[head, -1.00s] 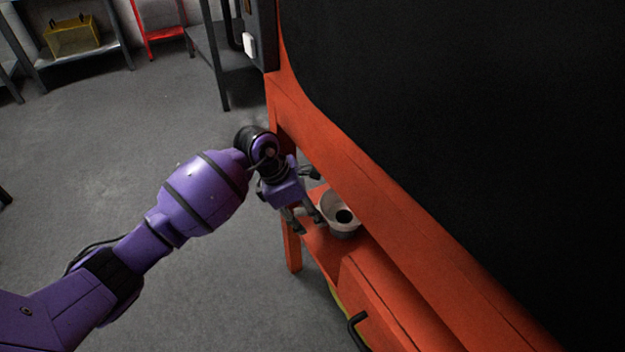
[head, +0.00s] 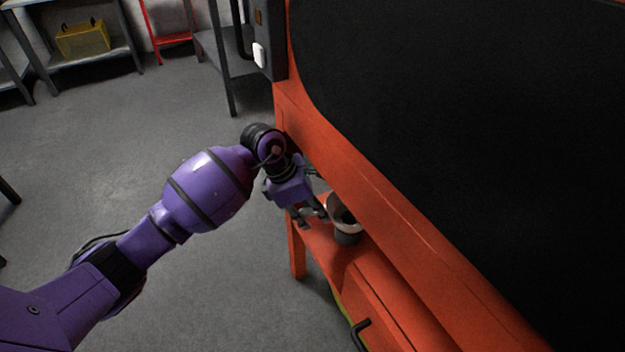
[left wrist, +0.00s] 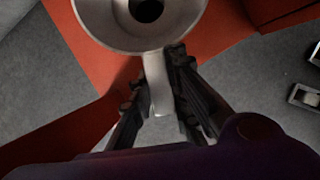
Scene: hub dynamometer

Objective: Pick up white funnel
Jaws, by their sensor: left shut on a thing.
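The white funnel (head: 345,222) is a pale cone with a dark hole, over the orange shelf (head: 318,243) of the machine. In the left wrist view the funnel (left wrist: 140,32) fills the top middle, and its pale handle-like tab (left wrist: 157,84) reaches down between the fingers. My left gripper (head: 312,217) is at the funnel's left side, shut on that tab. The left gripper also shows in the left wrist view (left wrist: 158,72). The funnel looks tilted in the head view; I cannot tell whether it still touches the shelf. My right gripper is in neither view.
A thick orange beam (head: 400,215) runs above the shelf, close to the gripper. An orange drawer front with a black handle (head: 360,335) is nearer. The large black panel (head: 460,130) fills the right. Grey floor (head: 190,270) is clear at the left.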

